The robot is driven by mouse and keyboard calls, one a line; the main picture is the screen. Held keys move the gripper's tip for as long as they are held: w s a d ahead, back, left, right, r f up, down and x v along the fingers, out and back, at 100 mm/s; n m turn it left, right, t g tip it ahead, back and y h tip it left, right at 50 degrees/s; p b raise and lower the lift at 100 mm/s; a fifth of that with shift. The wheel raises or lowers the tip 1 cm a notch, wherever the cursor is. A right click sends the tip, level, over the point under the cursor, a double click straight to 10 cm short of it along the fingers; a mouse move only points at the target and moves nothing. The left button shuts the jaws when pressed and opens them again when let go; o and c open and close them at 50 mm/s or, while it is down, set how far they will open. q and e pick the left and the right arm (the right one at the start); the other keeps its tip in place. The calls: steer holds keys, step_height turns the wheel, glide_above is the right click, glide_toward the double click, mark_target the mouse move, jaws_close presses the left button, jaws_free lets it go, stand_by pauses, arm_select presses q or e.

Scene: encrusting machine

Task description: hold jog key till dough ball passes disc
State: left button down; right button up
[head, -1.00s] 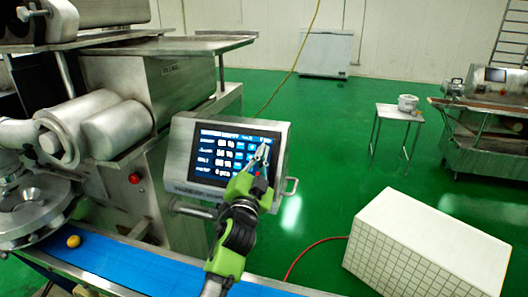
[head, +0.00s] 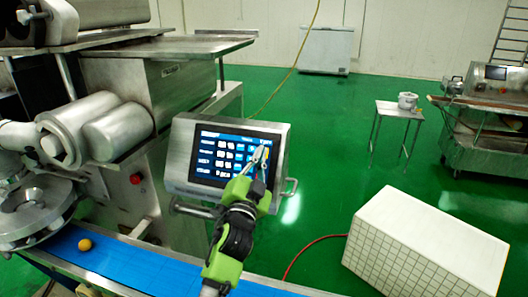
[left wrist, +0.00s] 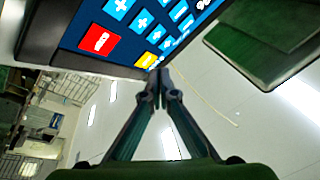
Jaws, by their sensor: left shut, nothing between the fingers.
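The touchscreen panel (head: 208,160) stands beside the machine, its screen lit with rows of values and keys. My left gripper (head: 264,150) is shut and empty, its tips in front of the screen's right side. In the left wrist view its tips (left wrist: 158,76) are at the lower edge of a yellow key (left wrist: 148,60), beside a red key (left wrist: 100,39). I cannot tell whether they touch it, and the key labels are unclear. The yellow dough ball (head: 85,244) lies on the blue belt (head: 150,270), just right of the round metal disc (head: 30,208). My right gripper is not in view.
A red button (head: 136,179) sits on the machine body left of the panel. A white tiled block (head: 425,245) stands on the floor at the right. A small table (head: 400,112) and another machine (head: 495,120) stand farther back. The green floor between is clear.

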arm_select(q)
steer(key=s+p, duration=0.1)
steer(key=s+r+p, duration=0.1)
steer(key=s+a+r+p, duration=0.1)
steer(key=shift+s+a+r, duration=0.1)
steer(key=shift+s+r, duration=0.15)
steer(key=shift+s, duration=0.15)
